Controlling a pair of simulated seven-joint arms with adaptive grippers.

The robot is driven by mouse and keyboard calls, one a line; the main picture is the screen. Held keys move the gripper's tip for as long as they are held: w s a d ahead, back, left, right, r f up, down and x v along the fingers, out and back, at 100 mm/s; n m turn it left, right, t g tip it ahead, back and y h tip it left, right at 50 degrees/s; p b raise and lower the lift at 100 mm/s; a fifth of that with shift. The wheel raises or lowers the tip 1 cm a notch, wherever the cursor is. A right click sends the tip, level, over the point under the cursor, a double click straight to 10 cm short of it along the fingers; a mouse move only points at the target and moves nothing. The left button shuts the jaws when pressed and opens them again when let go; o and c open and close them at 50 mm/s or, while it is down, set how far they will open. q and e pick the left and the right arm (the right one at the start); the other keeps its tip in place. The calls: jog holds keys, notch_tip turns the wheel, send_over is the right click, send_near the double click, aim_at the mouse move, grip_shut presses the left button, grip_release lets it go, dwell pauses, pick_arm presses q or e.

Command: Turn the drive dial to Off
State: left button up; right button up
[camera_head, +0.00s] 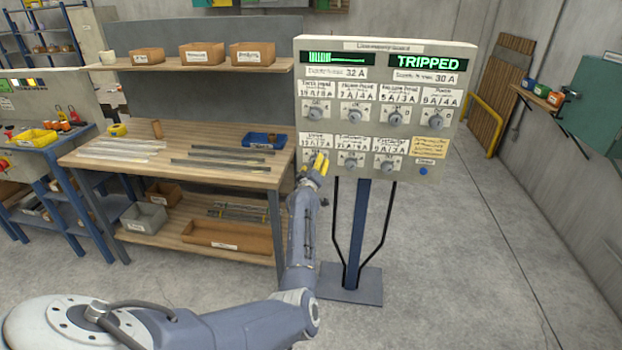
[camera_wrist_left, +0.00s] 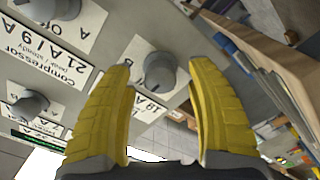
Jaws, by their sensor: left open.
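The load panel (camera_head: 385,128) is a beige board on a blue post, with two rows of grey dials. The lower-left dial, at the drive label (camera_head: 318,141), is mostly hidden behind my left gripper (camera_head: 316,160) in the head view. In the left wrist view, a grey round dial (camera_wrist_left: 160,72) sits between the two yellow fingertips of the left gripper (camera_wrist_left: 161,66), which are apart on either side of it. I cannot tell whether they touch it. The label by this dial is partly covered by a finger, and its pointer setting is unclear. My right gripper is not in view.
Neighbouring dials (camera_head: 350,163) sit close on the right. A green display reads TRIPPED (camera_head: 428,61), and a blue button (camera_head: 423,171) is at the lower right. A wooden workbench (camera_head: 180,180) with metal strips stands just left of the panel. Open floor lies to the right.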

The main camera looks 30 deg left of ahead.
pick_arm(q)
jog(key=v, duration=1)
jog(key=shift+s+d, duration=0.1)
dwell(0.3)
